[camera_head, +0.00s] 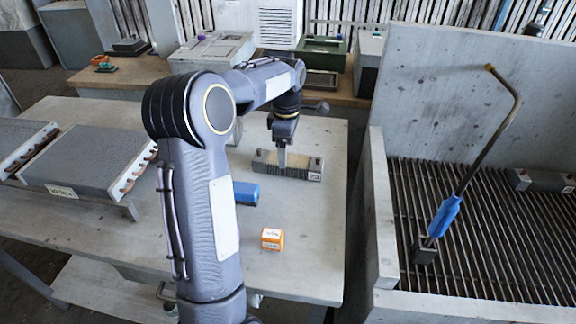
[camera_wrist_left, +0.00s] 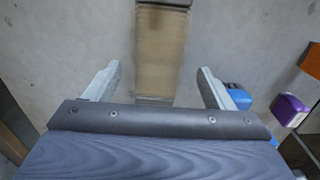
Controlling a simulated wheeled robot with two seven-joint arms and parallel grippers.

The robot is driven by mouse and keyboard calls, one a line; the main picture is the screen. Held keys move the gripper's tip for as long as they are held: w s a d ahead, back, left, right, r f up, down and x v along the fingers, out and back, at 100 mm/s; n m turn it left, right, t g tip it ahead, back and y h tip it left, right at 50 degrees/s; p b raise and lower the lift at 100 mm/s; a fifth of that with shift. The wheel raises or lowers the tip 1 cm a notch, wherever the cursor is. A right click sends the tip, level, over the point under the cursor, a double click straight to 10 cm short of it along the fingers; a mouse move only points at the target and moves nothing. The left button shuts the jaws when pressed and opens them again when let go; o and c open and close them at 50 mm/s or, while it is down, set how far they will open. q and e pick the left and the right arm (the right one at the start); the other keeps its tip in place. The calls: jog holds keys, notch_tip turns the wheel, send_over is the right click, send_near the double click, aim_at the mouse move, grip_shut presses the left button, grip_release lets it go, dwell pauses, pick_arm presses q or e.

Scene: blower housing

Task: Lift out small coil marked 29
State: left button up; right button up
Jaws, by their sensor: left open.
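A small finned coil (camera_head: 287,170) lies on the grey table, with a pale tag at its right end whose marking is too small to read. In the left wrist view the coil (camera_wrist_left: 161,50) is a long tan block running away from the camera between the fingers. My left gripper (camera_head: 282,158) points down at the coil's middle in the head view, partly covering it. In the left wrist view my left gripper (camera_wrist_left: 160,85) is open, one finger on each side of the coil's line, with gaps on both sides. My right gripper does not show.
A larger tagged coil (camera_head: 85,165) stands at left. At right, a walled basin (camera_head: 382,215) has a slatted grate, a blue-handled wand (camera_head: 446,215) and a grey block (camera_head: 543,181).

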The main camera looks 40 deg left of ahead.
aim_at(288, 159)
pick_arm(q)
jog(key=f, duration=0.5)
jog(key=shift+w+d+f, duration=0.1)
jog(key=shift+w+f, duration=0.05)
jog(key=shift+w, duration=0.05)
jog(key=shift+c, duration=0.3)
jog(key=c, duration=1.3)
jog(key=shift+r, duration=0.2)
jog(key=shift+r, duration=0.55)
jog(key=s+a+r, duration=0.1)
jog(key=r, duration=0.1)
jog(key=s+r, duration=0.1)
jog(key=r, duration=0.2)
jog(key=s+a+r, duration=0.1)
jog(key=s+r, duration=0.1)
jog(key=shift+a+r, duration=0.25)
jog(key=shift+a, duration=0.05)
jog(key=s+a+r, duration=0.1)
jog(key=s, duration=0.1)
jog(key=s+a+r, duration=0.1)
jog(key=s+a, duration=0.1)
jog(key=s, duration=0.1)
jog(key=s+a+r, duration=0.1)
jog(key=s+r, duration=0.1)
jog(key=s, duration=0.1)
jog(key=shift+a+r+b, duration=0.1)
jog(key=shift+a+b, duration=0.2)
jog(key=shift+a, duration=0.1)
